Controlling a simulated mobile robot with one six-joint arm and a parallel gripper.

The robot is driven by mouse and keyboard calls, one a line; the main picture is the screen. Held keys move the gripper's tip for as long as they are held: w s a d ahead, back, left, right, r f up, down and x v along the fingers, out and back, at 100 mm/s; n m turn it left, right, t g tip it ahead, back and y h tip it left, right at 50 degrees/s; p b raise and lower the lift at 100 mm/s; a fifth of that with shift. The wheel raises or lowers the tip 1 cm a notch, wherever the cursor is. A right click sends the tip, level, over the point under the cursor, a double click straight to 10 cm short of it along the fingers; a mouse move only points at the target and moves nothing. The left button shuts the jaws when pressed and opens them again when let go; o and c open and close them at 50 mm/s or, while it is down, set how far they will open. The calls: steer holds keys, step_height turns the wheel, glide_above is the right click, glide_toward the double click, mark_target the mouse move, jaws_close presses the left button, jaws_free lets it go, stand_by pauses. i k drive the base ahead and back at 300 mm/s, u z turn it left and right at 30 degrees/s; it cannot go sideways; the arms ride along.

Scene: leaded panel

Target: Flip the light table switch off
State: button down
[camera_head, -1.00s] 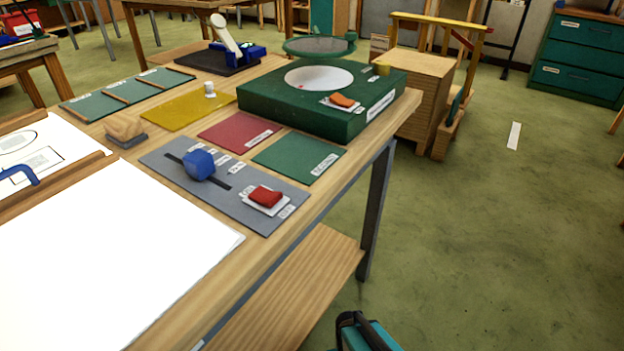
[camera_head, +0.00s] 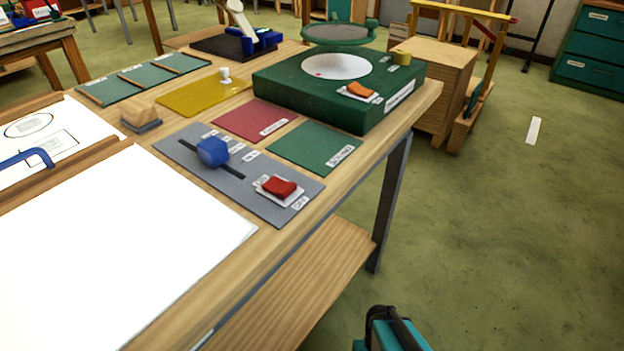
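A red rocker switch (camera_head: 279,187) sits on a white base near the right end of a grey control panel (camera_head: 178,153). Small labels lie on either side of it; one seems to read ON and the other OFF. A blue slider knob (camera_head: 212,151) stands in a dark slot on the same panel. The light table surface (camera_head: 120,240) at the left front is bright white. A teal and black part at the bottom edge seems to belong to my arm; my gripper's fingers are not seen.
A green grinder box (camera_head: 330,115) with an orange switch (camera_head: 360,90) stands behind the panel. Red (camera_head: 253,119) and green (camera_head: 312,147) mats lie between them. A wooden block (camera_head: 139,115) is at left. Open floor (camera_head: 500,220) lies to the right.

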mark_target(277, 186)
steer(key=z, duration=0.05)
steer(key=k, duration=1.85)
steer(key=z, duration=1.6)
steer(key=k, duration=0.1)
steer(key=u, duration=3)
steer(key=i, duration=0.5)
